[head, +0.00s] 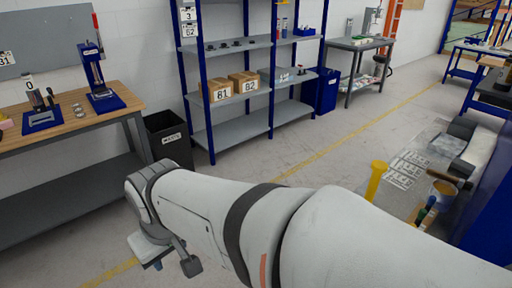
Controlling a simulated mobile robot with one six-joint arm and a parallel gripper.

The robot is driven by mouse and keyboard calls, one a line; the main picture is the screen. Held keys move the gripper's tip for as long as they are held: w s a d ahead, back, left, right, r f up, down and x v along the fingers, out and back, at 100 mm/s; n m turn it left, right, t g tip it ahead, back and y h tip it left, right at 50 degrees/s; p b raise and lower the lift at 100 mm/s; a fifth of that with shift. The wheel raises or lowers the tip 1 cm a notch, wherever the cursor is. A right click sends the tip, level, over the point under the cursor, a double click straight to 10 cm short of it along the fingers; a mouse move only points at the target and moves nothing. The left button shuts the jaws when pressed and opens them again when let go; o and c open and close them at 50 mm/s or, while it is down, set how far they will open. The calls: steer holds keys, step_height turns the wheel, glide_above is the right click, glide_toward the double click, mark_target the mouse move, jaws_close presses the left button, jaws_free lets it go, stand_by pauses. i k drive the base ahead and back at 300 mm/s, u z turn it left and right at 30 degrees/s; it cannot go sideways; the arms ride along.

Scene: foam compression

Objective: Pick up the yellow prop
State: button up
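A yellow prop (376,180) stands upright at the right, just beyond my white arm. It looks like a slim post with a wider top, and its lower end is close to the arm's edge in the picture. My gripper (172,264) is at the lower left, at the far end of the arm and pointing down, well away from the yellow prop. One dark finger pad shows clearly. The other finger is not clear, so I cannot tell how far the gripper is open. I see nothing held in it.
A surface with printed labels (408,166), a brown-handled tool (450,177) and several small coloured items (424,213) lies right of the prop. A wooden workbench (70,130), a black bin (168,138) and blue-framed shelves (235,95) stand behind. The middle floor (300,165) is clear.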

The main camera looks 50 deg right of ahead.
mark_target(379, 167)
steer(key=u, duration=0.1)
steer(key=i, duration=1.6)
steer(key=z, duration=4.35)
steer(key=i, duration=1)
steer(key=z, duration=0.1)
